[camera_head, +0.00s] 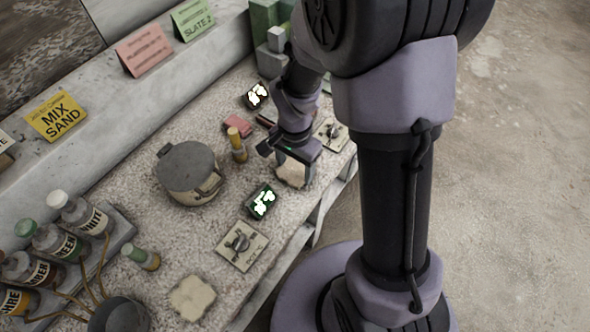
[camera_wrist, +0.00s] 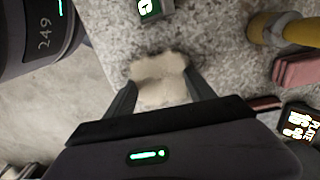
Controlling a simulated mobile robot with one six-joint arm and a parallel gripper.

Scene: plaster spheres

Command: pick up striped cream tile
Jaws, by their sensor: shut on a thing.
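A cream tile (camera_wrist: 158,70) with ragged edges sits between the two fingers of my gripper (camera_wrist: 160,82) in the wrist view. My gripper is shut on it, with one finger against each side. No clear stripes can be made out on it. In the head view the same tile (camera_head: 291,177) shows below my gripper (camera_head: 294,168) near the bench's front edge. I cannot tell whether it touches the bench top. A second cream tile (camera_head: 192,298), also ragged-edged, lies flat at the near end of the bench, apart from my gripper.
A lidded grey pot (camera_head: 188,172) stands left of my gripper. A green-lit block (camera_head: 262,201) and a plate with a knob (camera_head: 242,245) lie nearer. A yellow-topped cylinder (camera_head: 236,145) and a red block (camera_head: 237,125) stand behind. Labelled bottles (camera_head: 85,216) line the left.

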